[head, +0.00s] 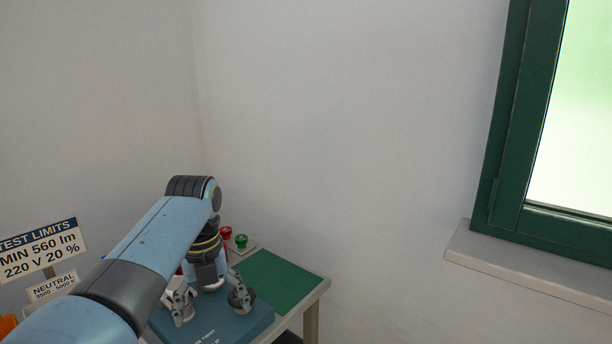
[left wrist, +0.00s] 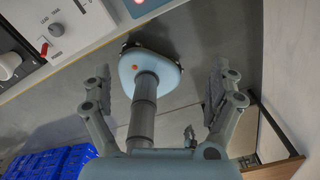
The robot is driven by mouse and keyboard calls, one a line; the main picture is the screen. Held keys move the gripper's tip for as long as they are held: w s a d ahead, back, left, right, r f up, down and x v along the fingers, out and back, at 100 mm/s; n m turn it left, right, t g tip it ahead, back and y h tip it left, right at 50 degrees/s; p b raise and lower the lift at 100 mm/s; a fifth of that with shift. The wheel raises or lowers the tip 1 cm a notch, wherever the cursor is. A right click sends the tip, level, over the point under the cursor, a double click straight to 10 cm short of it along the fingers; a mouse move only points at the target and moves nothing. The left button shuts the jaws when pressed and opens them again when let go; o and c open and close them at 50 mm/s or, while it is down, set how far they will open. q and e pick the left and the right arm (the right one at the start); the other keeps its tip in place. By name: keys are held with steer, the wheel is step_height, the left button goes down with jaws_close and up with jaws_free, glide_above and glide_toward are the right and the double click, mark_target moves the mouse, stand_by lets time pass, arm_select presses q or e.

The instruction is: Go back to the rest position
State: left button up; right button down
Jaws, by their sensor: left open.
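My left gripper (head: 210,302) shows in the head view at the end of the blue arm from the left. Its fingers are spread over a blue-grey box (head: 205,325) on a table; I cannot tell whether they touch it. In the left wrist view the left gripper (left wrist: 161,82) is open, with nothing held between its fingers. Behind them is the grey floor (left wrist: 215,30), with my own base and column.
A table with a green mat (head: 275,280) stands by the wall, with a red (head: 226,232) and a green (head: 241,241) fitting behind. A test limits sign (head: 40,250) is at left, a windowsill (head: 520,268) at right. The wrist view shows a panel with knobs (left wrist: 60,25) and blue crates (left wrist: 50,163).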

arm_select(q)
steer(key=s+a+f+n+t, duration=0.1)
steer(key=s+a+f+n, duration=0.1)
steer(key=s+a+n, duration=0.4)
steer(key=s+a+f+n+t, duration=0.1)
steer(key=s+a+f+n, duration=0.15)
steer(key=s+n, duration=0.6)
steer(key=s+a+r+n+t, duration=0.1)
steer(key=s+r+n, duration=0.3)
steer(key=s+n, duration=0.4)
steer(key=s+a+r+n+t, duration=0.1)
steer(key=s+r+n, duration=0.4)
steer(key=s+n, duration=0.25)
steer(key=s+a+f+g+y+b, duration=0.2)
steer(key=f+b, duration=0.9)
steer(key=f, duration=2.9)
steer(key=s+a+f+g+h+b, duration=0.1)
steer(key=s+f+b, duration=0.6)
steer(key=s+f, duration=1.2)
step_height(320, 180, down, 3)
steer(key=shift+a+r+n, duration=0.15)
steer(key=shift+r+n, duration=0.05)
steer(key=shift+n, duration=0.1)
arm_select(e)
step_height(320, 180, down, 19)
steer(key=s, duration=0.1)
steer(key=shift+r+g, duration=0.15)
steer(key=shift+g, duration=0.15)
